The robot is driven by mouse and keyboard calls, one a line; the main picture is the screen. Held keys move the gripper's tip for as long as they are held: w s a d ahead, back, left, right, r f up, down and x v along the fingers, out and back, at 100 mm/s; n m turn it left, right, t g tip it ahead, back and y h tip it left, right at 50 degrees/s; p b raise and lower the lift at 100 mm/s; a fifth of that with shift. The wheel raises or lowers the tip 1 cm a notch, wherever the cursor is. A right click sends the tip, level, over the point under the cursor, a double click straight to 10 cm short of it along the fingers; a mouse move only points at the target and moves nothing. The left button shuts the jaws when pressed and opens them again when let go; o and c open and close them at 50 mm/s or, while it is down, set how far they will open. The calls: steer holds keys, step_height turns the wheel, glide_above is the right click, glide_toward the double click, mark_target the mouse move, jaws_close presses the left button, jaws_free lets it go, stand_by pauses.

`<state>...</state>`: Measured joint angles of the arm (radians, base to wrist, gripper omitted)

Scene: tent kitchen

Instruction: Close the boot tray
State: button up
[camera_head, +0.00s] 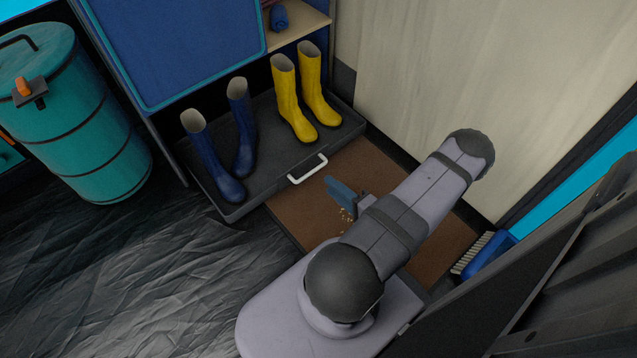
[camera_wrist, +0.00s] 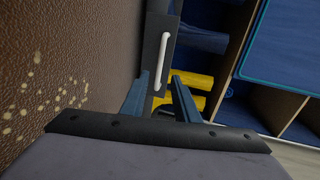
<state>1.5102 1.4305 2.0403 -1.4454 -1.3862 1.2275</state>
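The boot tray (camera_head: 266,182) is a dark grey tray standing out from under the blue cabinet. A pair of navy boots (camera_head: 213,160) and a pair of yellow boots (camera_head: 298,101) stand upright on it. Its white handle (camera_head: 308,169) is on the front face. The handle also shows in the wrist view (camera_wrist: 163,60), beyond the fingertips. My gripper (camera_head: 338,191) is just in front of the handle, apart from it. In the wrist view, my gripper (camera_wrist: 159,80) has its two blue fingers spread with nothing visible between them. Part of it is hidden by my arm in the head view.
A brown mat (camera_head: 290,205) with pale crumbs lies in front of the tray. A teal barrel (camera_head: 85,120) stands at the left. A blue brush (camera_head: 485,255) lies right of the mat, near a pale wall panel (camera_head: 450,70). The dark floor at the left is clear.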

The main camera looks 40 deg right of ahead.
steer(key=shift+w+f, duration=0.1)
steer(key=b+x, duration=0.3)
steer(key=x, duration=0.2)
steer(key=shift+f, duration=0.1)
steer(key=shift+b+x, duration=0.55)
steer(key=shift+x, duration=0.45)
jaws_close()
